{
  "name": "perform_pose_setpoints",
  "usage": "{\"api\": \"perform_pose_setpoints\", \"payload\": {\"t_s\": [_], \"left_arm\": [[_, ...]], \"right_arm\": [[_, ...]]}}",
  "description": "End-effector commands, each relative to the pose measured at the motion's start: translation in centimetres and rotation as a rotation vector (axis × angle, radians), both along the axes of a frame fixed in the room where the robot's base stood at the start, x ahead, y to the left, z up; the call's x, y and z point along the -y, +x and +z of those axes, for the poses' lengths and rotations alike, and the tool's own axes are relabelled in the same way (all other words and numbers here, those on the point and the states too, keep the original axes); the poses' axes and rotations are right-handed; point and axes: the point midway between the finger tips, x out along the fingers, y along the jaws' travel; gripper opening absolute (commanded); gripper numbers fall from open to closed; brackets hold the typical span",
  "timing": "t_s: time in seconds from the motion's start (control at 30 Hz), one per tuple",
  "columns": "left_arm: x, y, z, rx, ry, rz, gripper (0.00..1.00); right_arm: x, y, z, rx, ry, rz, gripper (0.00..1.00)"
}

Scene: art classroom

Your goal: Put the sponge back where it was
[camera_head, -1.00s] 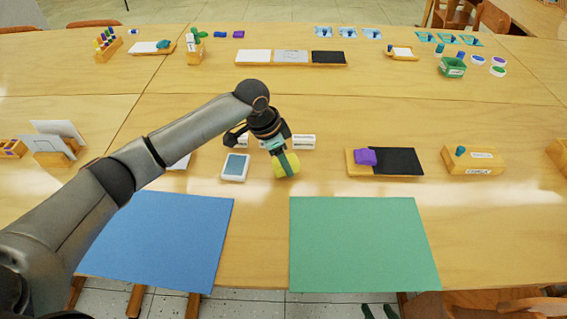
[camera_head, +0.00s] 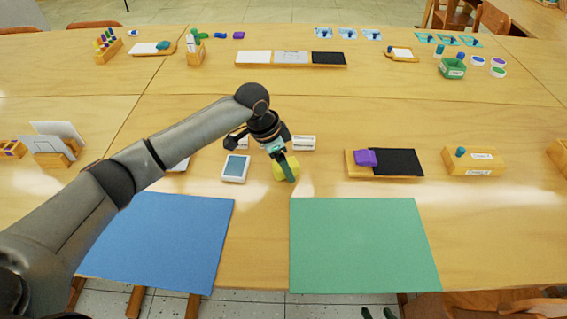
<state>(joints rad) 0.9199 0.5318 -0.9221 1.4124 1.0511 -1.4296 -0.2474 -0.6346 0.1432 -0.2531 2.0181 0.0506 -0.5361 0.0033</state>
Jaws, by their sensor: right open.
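A yellow block (camera_head: 279,171), which looks like the sponge, is near the middle of the table, just behind the gap between the blue and green sheets. I cannot tell whether the block rests fully on the table.
A white-framed blue pad (camera_head: 235,168) lies left of the gripper, and a small white labelled block (camera_head: 304,143) is behind it. A wooden tray (camera_head: 400,178) with a purple block (camera_head: 365,158) and black pad is to the right. Blue (camera_head: 165,240) and green (camera_head: 362,245) sheets lie bare in front.

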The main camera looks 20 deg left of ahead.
Motion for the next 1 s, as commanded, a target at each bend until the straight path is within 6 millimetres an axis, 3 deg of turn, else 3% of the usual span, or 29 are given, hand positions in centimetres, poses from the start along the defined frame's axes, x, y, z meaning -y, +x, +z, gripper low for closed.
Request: {"api": "perform_pose_setpoints", "payload": {"t_s": [0.6, 1.0], "left_arm": [[-2.5, -1.9, 10.6, 0.002, 0.000, 0.001, 0.78], [-2.8, -2.2, 11.5, 0.000, 0.000, 0.001, 0.78]], "right_arm": [[0.3, 0.5, 1.7, 0.015, -0.003, -0.006, 0.50], [0.5, -0.6, 0.8, -0.013, -0.008, -0.010, 0.50]]}}
